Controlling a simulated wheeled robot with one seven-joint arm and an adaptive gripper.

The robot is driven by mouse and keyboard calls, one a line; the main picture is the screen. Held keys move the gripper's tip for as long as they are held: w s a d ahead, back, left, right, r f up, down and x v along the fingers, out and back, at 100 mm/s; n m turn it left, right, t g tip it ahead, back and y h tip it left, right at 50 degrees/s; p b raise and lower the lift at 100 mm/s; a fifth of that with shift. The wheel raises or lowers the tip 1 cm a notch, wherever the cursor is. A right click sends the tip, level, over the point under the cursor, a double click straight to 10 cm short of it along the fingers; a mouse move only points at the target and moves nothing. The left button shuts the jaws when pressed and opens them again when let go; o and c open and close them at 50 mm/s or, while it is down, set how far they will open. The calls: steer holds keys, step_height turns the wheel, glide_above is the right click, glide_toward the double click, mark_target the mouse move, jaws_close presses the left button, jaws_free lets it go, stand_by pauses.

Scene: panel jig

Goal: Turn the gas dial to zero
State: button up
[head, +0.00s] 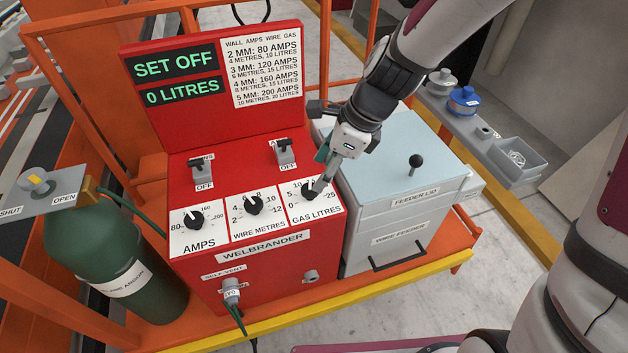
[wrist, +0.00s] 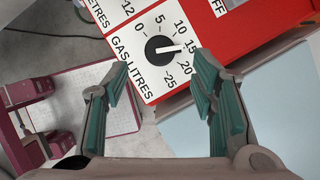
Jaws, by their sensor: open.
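The gas dial (wrist: 160,50) is a round black knob with a white pointer on a white plate marked GAS LITRES. In the wrist view its pointer aims at about 15. The dial (head: 308,195) is partly covered by my gripper in the head view, at the right of the red welder's front panel. My gripper (wrist: 164,66) is open, with its two teal-padded fingers at either side of the dial's plate and nothing between them. In the head view my gripper (head: 320,183) is close to the dial; I cannot tell whether it touches.
The amps dial (head: 194,219) and wire metres dial (head: 254,205) sit left of the gas dial. Two switches (head: 284,153) stand above, over OFF labels. The display (head: 180,80) reads SET OFF, 0 LITRES. A grey wire feeder (head: 400,195) stands right; a green cylinder (head: 115,265) stands left.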

mark_target(310, 193)
steer(key=x, duration=0.6)
steer(key=c, duration=1.1)
